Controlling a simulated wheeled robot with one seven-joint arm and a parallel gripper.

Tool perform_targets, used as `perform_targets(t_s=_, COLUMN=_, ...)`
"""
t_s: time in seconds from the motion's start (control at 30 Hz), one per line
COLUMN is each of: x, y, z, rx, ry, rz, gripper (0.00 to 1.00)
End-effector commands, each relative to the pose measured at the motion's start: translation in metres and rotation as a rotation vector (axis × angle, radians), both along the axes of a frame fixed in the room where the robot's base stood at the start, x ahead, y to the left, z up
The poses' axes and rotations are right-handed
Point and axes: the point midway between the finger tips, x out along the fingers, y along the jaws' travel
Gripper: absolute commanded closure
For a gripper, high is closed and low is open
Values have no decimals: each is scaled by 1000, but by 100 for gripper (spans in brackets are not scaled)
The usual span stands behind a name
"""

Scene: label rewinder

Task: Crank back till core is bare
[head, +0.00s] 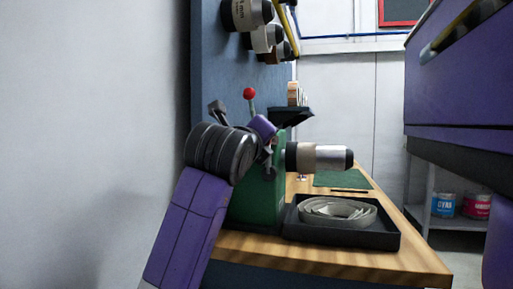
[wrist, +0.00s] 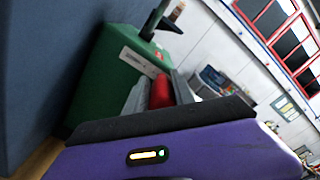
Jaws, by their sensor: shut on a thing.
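The green rewinder (head: 258,203) stands on the wooden bench. Its spindle (head: 349,158) sticks out to the right and carries a core (head: 330,157) with a pale silvery part and a beige band beside it; I cannot tell whether any strip is still wound there. A loose coil of pale strip (head: 337,210) lies in the black tray (head: 388,238) below. My gripper (head: 268,160) is at the machine's left side, partly hidden by my wrist. In the wrist view my gripper (wrist: 160,95) is shut on the red crank grip (wrist: 160,90), beside the green housing.
A lever with a red ball knob (head: 249,93) rises above the housing. Several rolls (head: 247,14) hang on the blue panel (head: 228,75) above. A green mat (head: 335,179) lies behind the tray. Cans (head: 443,204) stand on a shelf at the right.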

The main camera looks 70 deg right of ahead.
Motion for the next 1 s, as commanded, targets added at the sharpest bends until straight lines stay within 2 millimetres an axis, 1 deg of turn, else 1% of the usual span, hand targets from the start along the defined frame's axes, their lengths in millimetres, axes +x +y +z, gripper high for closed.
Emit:
perform_targets(t_s=0.03, x=-8, y=-1, z=-1, rx=0, ry=-16, rz=-15, gripper=100)
perform_targets(t_s=0.1, x=-10, y=-1, z=-1, rx=2, ry=-34, rz=-15, gripper=100)
perform_targets(t_s=0.3, x=-12, y=-2, z=0, rx=5, ry=-63, rz=-16, gripper=100)
perform_targets(t_s=0.67, x=-13, y=-2, z=-1, rx=8, ry=-65, rz=-16, gripper=100)
perform_targets(t_s=0.7, x=-13, y=-2, z=-1, rx=8, ry=-65, rz=-16, gripper=68)
perform_targets(t_s=0.77, x=-13, y=-2, z=-2, rx=9, ry=-65, rz=-16, gripper=56)
perform_targets(t_s=0.8, x=-12, y=-2, z=-2, rx=9, ry=-65, rz=-16, gripper=51)
perform_targets(t_s=1.0, x=-10, y=-2, z=-1, rx=8, ry=-64, rz=-9, gripper=51)
